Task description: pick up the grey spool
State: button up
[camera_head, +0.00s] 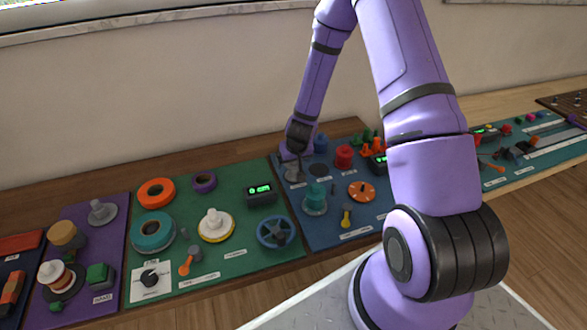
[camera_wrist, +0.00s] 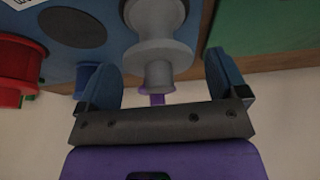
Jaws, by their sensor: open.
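The grey spool (camera_wrist: 155,47) is in the wrist view, between the two blue fingers of my gripper (camera_wrist: 160,73). The fingers are apart, one on each side of it, and I see a gap on both sides. In the head view the grey spool (camera_head: 294,173) stands at the back left of the blue panel, partly hidden by my gripper (camera_head: 292,156) just above and behind it.
A red spool (camera_head: 343,157), a blue spool (camera_head: 320,143) and a teal spool (camera_head: 315,200) stand on the blue panel (camera_head: 336,228). A dark round spot (camera_head: 319,170) lies beside the grey spool. A green panel (camera_head: 240,229) with several parts adjoins on the left.

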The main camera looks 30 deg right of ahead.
jog(key=shift+w+f, duration=0.2)
jog(key=shift+f, duration=0.25)
jog(key=shift+c, duration=0.4)
jog(key=c, duration=0.8)
jog(key=shift+r, duration=0.1)
